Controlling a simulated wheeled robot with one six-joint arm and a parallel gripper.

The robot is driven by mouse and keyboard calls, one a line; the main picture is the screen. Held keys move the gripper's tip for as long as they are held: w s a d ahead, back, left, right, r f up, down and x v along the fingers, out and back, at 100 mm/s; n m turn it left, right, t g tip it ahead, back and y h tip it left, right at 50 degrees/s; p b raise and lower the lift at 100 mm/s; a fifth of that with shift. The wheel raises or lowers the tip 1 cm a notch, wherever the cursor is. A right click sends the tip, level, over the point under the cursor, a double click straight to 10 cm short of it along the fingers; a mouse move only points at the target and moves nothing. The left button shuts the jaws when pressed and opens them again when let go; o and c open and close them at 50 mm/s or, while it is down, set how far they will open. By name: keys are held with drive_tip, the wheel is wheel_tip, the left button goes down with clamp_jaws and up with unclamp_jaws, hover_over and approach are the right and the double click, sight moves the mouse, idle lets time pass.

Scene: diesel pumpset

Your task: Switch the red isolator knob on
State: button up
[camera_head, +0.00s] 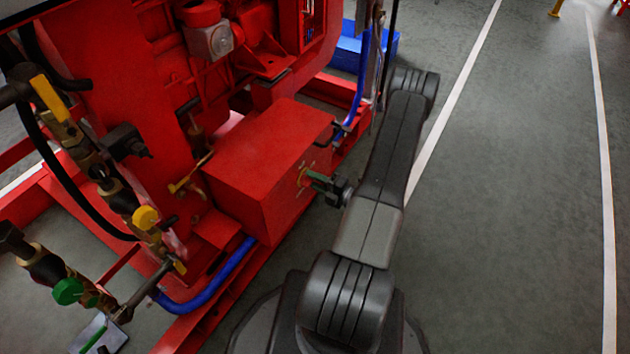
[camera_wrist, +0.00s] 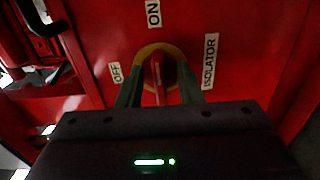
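The red isolator knob (camera_wrist: 157,77) sits in a yellow ring (camera_wrist: 146,51) on the red box's side panel in the wrist view. Its narrow grip runs roughly up and down in that view. The "ON" label (camera_wrist: 153,13) is above it, the "OFF" label (camera_wrist: 115,75) to its left. My gripper (camera_wrist: 159,88) is open, with one green finger on each side of the knob and a gap visible on both sides. In the head view my gripper (camera_head: 312,178) is at the side of the red box (camera_head: 262,160), its fingertips hiding most of the knob.
An "ISOLATOR" label (camera_wrist: 209,61) is right of the knob. The red engine (camera_head: 150,70) rises behind the box. A blue hose (camera_head: 208,297) and several valves with yellow handles (camera_head: 147,217) are at left. Open floor (camera_head: 510,180) lies right of my arm.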

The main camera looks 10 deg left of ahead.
drive_tip(key=shift+d, duration=0.1)
drive_tip(key=p+v, duration=0.2)
drive_tip(key=v, duration=1.1)
drive_tip(key=shift+s+d+p, duration=0.15)
drive_tip(key=shift+d+p, duration=0.15)
drive_tip(key=shift+r, duration=0.15)
idle(1.7)
